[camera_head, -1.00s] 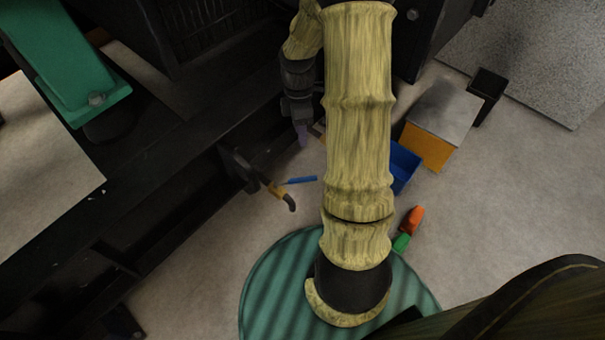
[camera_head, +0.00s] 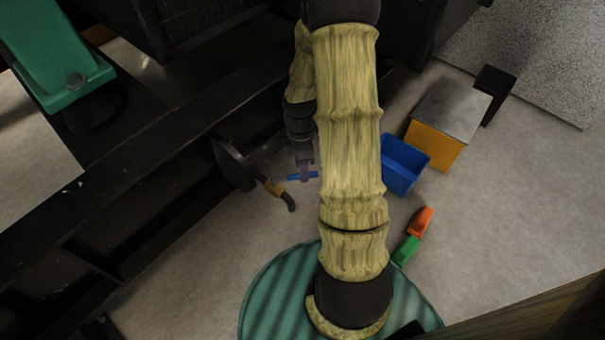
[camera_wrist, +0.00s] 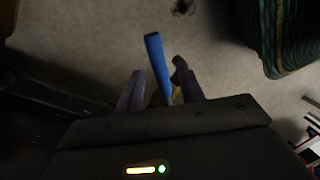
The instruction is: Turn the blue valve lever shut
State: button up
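The blue valve lever (camera_head: 295,177) sticks out to the right beside a yellow valve body (camera_head: 271,186) on a short pipe with a dark bent end. My gripper (camera_head: 305,177) is at the lever, and its purple-grey fingers overlap it in the head view. In the wrist view the blue lever (camera_wrist: 156,62) runs up between the two fingers of my gripper (camera_wrist: 157,82). The fingers stand apart, with a gap visible on each side of the lever. The valve body is mostly hidden there; a bit of yellow shows between the fingers.
A black frame (camera_head: 150,165) runs along the left of the pipe. A blue bin (camera_head: 403,165), an orange box with a grey top (camera_head: 445,120), and a green and orange object (camera_head: 412,238) are on the floor at right. Open floor lies below the pipe.

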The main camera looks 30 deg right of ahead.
jog(key=shift+s+f, duration=0.1)
jog(key=shift+f, duration=0.35)
jog(key=shift+c, duration=0.4)
grip_shut()
